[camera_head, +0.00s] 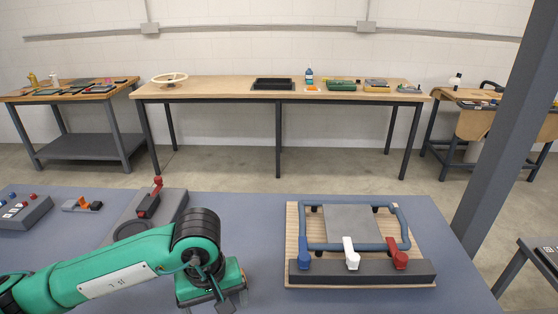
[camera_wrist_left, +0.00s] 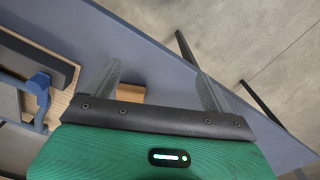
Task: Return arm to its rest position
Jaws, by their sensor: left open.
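My left arm, green with black joints, comes in from the left in the head view, over the near blue-grey table (camera_head: 270,210). Its gripper (camera_head: 225,304) hangs at the bottom of that view, left of the wooden board, partly cut off by the picture's lower edge. Beyond the fingers lie the blue table edge and concrete floor. My right arm and gripper are not in view.
A wooden board (camera_head: 297,220) carries a blue frame and a dark bar with blue, white and red levers. A grey box with a red lever (camera_head: 157,183) stands behind my arm. A button box (camera_head: 22,211) sits far left. A grey post (camera_head: 505,135) rises at right.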

